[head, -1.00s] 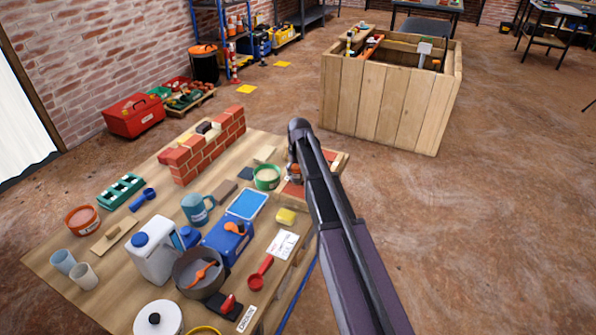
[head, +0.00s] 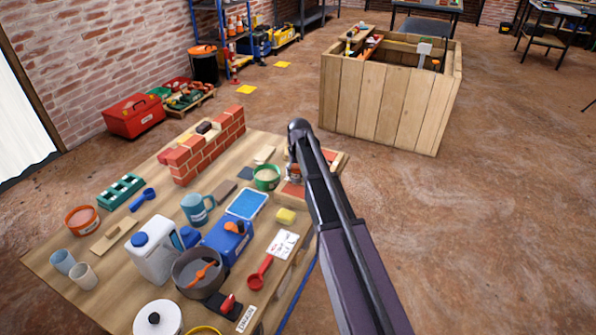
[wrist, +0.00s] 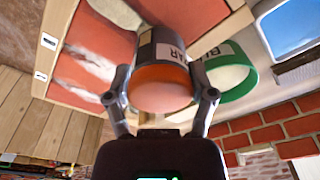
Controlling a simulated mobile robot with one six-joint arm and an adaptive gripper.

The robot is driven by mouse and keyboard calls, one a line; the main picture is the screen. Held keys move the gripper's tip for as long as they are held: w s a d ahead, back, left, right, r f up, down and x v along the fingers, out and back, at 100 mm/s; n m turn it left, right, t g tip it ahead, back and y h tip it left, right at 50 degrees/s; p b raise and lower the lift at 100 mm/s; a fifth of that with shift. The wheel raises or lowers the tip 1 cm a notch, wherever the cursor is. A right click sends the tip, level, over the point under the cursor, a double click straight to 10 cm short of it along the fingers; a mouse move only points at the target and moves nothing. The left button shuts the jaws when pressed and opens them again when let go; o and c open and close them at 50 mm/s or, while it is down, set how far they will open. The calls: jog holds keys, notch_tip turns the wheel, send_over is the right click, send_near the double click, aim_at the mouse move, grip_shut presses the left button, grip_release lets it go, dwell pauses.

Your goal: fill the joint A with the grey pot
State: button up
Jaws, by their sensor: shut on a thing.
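My gripper (wrist: 160,97) is shut on the grey pot (wrist: 145,50), one finger on each side. The pot has a dark grey side, a white label ending in "AR" and an orange end facing the wrist camera. It is over or beside a wood-framed board with red brick faces (wrist: 80,75). Pale streaks lie on the red faces. Small tags show on the board's wooden frame (wrist: 42,62), too small to read as A. In the head view my arm hides most of the board (head: 329,156). I cannot tell whether anything flows from the pot.
A green pot (wrist: 238,80) stands close beside the held pot; it also shows in the head view (head: 266,178). A blue tray (head: 246,204), yellow sponge (head: 286,216) and small brick wall (head: 208,145) are nearby. Cups, a jug and tools crowd the table's left.

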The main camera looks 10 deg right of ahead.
jog(key=shift+s, duration=0.1)
dwell(0.5)
jog(key=shift+r+p, duration=3.45)
jog(key=shift+p, duration=0.1)
